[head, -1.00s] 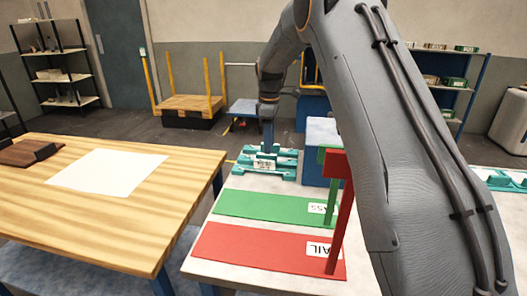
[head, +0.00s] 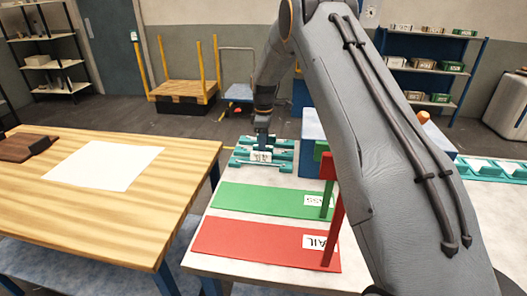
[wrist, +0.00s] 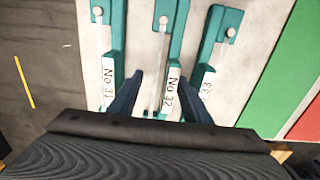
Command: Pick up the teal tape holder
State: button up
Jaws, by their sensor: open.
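Three teal tape holders lie side by side in the wrist view, each with a pale strip and a white label: No 31 (wrist: 117,40), No 32 (wrist: 177,45) and one reading 33 (wrist: 208,52). In the head view the teal holders (head: 247,166) sit at the far end of the white table. My gripper (wrist: 163,78) is open, its dark blue fingers on either side of the No 32 holder. In the head view my gripper (head: 262,146) is over the holders, its fingertips hard to make out. I cannot tell whether the fingers touch anything.
A green mat (head: 265,201) and a red mat (head: 255,243) lie nearer on the table, with a green post (head: 327,190) and a red post (head: 334,230) beside them. A blue box (head: 312,130) stands right of the holders. A wooden table (head: 110,220) is at left.

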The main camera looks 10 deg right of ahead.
jog(key=c, duration=0.8)
jog(key=shift+r, duration=0.1)
jog(key=shift+c, duration=0.2)
notch_tip(320, 180, up, 28)
jog(key=b, duration=0.7)
jog(key=o, duration=0.5)
grip_shut()
jog(key=shift+a, duration=0.1)
